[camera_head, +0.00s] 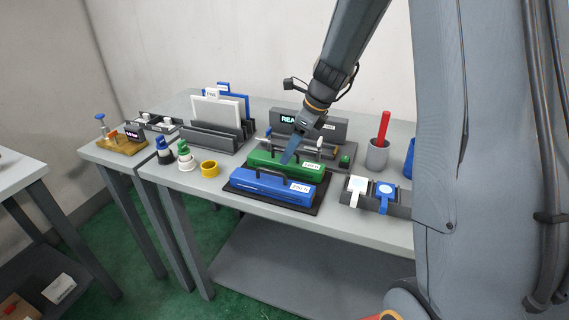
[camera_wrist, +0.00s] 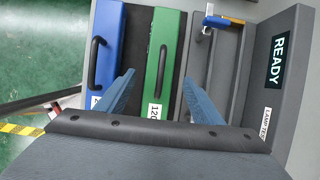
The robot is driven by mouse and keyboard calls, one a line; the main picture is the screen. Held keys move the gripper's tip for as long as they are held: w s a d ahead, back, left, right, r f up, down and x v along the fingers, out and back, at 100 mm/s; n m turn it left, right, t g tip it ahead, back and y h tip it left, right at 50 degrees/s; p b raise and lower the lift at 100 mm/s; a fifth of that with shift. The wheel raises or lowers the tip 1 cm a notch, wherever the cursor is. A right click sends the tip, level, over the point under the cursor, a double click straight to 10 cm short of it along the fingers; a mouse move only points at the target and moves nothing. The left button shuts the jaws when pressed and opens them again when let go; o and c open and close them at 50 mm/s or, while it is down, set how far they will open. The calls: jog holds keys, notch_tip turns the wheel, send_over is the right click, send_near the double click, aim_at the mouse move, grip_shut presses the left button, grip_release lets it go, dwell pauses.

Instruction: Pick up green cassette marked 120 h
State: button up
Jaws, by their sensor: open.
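The green cassette (camera_head: 285,166) lies on a dark tray (camera_head: 311,207) on the grey table, behind a blue cassette (camera_head: 272,187). It has a black handle on top and a white label reading 120 h at its right end. In the wrist view the green cassette (camera_wrist: 165,60) runs up the picture, with part of its label cut off by my gripper body; the blue cassette (camera_wrist: 103,50) is to its left. My gripper (camera_wrist: 155,92) is open and empty, its blue fingers on either side of the green cassette's line. In the head view my gripper (camera_head: 291,150) is over the green cassette.
A grey fixture with a READY display (camera_head: 320,125) stands close behind the cassettes. A yellow ring (camera_head: 209,169) and two bottles are to the left. A grey cup (camera_head: 377,154) with a red rod and a holder with white and blue tags (camera_head: 384,194) are to the right.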

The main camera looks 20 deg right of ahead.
jog(key=shift+p+x, duration=0.45)
jog(key=shift+x, duration=1.6)
jog(key=shift+s, duration=0.1)
jog(key=c, duration=1.5)
jog(key=shift+o, duration=0.2)
jog(key=shift+r, duration=0.1)
